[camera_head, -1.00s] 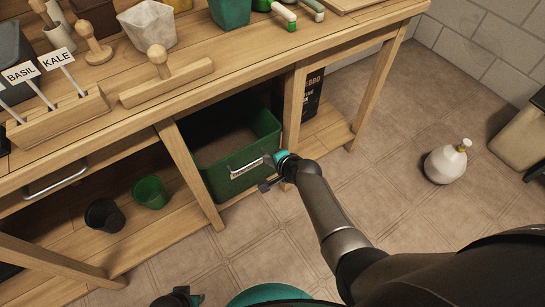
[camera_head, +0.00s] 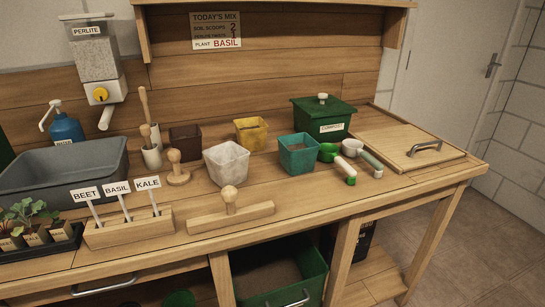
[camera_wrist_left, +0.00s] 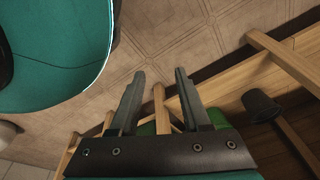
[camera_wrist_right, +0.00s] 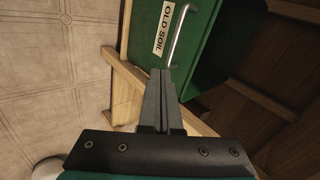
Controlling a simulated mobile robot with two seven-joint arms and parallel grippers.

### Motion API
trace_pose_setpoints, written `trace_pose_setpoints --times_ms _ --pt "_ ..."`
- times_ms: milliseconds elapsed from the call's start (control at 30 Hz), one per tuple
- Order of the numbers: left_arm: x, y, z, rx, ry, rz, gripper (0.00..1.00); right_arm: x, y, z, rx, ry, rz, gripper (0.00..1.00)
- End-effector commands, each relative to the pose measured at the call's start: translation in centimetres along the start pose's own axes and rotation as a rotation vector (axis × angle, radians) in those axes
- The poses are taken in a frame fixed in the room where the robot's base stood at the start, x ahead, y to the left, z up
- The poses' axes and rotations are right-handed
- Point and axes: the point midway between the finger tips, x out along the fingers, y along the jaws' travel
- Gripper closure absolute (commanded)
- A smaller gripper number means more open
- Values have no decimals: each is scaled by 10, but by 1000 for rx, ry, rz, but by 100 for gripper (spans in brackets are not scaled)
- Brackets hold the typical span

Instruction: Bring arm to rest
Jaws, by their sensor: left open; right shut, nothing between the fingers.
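My left gripper (camera_wrist_left: 158,102) is open and empty in the left wrist view, over the tiled floor near the bench's lower frame. My right gripper (camera_wrist_right: 162,75) is shut with nothing between its fingers in the right wrist view. Its tips appear close to the handle (camera_wrist_right: 182,35) of the green bin labelled OLD SOIL (camera_wrist_right: 205,50); I cannot tell whether they touch. The bin also shows under the bench in the head view (camera_head: 312,280). Neither arm shows in the head view now.
Tiled floor (camera_wrist_right: 55,60) is clear beside the bench.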

Motion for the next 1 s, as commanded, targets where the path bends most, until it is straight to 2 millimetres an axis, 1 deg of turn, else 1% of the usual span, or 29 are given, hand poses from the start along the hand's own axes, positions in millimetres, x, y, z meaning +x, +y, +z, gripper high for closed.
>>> trace_pose_setpoints --times_ms 33,67,100,167,200,267,300,400,500,600,667,1000 --pt "-1 -2 6 1 -6 -3 53 -4 32 6 -90 -5 60 100" --pt "-1 -4 9 1 -8 -4 53 -6 52 10 -156 -9 97 100" --pt "-1 -5 13 2 -9 -6 53 -11 81 16 -257 -19 146 100" --pt "-1 -8 21 3 -12 -9 53 -22 126 23 -420 -45 222 100" --pt "-1 -9 26 3 -13 -10 53 -31 155 28 -528 -67 268 100" --pt "-1 -12 32 4 -14 -13 53 -47 197 35 -688 -110 331 100" --pt "-1 -13 37 4 -15 -15 53 -58 223 38 -791 -143 367 100" --pt "-2 -17 47 5 -17 -19 53 -88 278 46 -1012 -229 435 100" --pt "-3 -20 54 6 -17 -21 53 -112 315 50 -1175 -305 473 100" --pt "-4 -21 58 6 -17 -23 53 -128 337 53 -1273 -354 490 100" --pt "-4 -21 59 6 -17 -24 53 -132 343 54 -1303 -371 494 100" --pt "-3 -21 60 6 -18 -24 53 -133 345 54 -1313 -375 495 100"
